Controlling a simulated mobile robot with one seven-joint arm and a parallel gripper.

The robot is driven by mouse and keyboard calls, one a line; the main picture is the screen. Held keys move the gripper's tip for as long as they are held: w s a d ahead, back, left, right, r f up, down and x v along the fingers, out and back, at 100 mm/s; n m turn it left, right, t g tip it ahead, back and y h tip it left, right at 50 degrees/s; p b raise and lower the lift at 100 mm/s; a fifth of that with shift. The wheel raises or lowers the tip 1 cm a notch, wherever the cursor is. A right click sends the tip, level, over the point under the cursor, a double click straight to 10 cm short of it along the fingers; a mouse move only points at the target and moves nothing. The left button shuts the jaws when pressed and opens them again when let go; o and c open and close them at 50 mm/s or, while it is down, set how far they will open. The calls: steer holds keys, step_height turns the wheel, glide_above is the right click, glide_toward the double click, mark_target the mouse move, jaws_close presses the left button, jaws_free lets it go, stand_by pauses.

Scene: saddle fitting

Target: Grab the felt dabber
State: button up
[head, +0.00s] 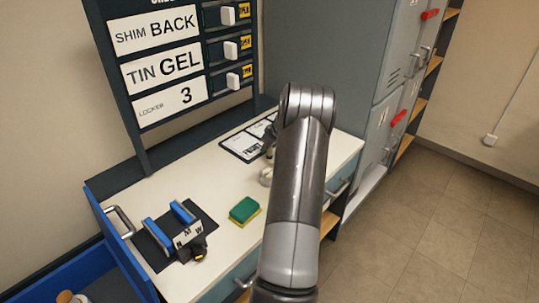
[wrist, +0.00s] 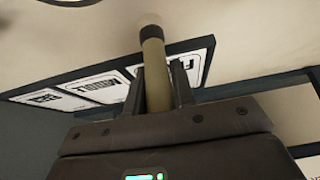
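An olive rod with a black end (wrist: 155,75), which looks like the felt dabber, stands between the two fingers of my gripper (wrist: 160,88) in the wrist view. Both fingers appear to press against its sides. Its lower part is hidden by the gripper body. In the head view my gripper (head: 268,150) is mostly hidden behind my arm, low over the back right of the white worktop (head: 225,180). The rod cannot be made out clearly there.
A dark-edged board with white cards (head: 240,146) lies under my gripper. A pale round thing (head: 266,177) is close by. A green and yellow sponge (head: 244,210) and a blue-jawed fixture (head: 172,226) stand nearer. A sign panel (head: 165,60) rises behind; grey lockers (head: 385,120) stand right.

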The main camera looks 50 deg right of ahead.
jaws_close()
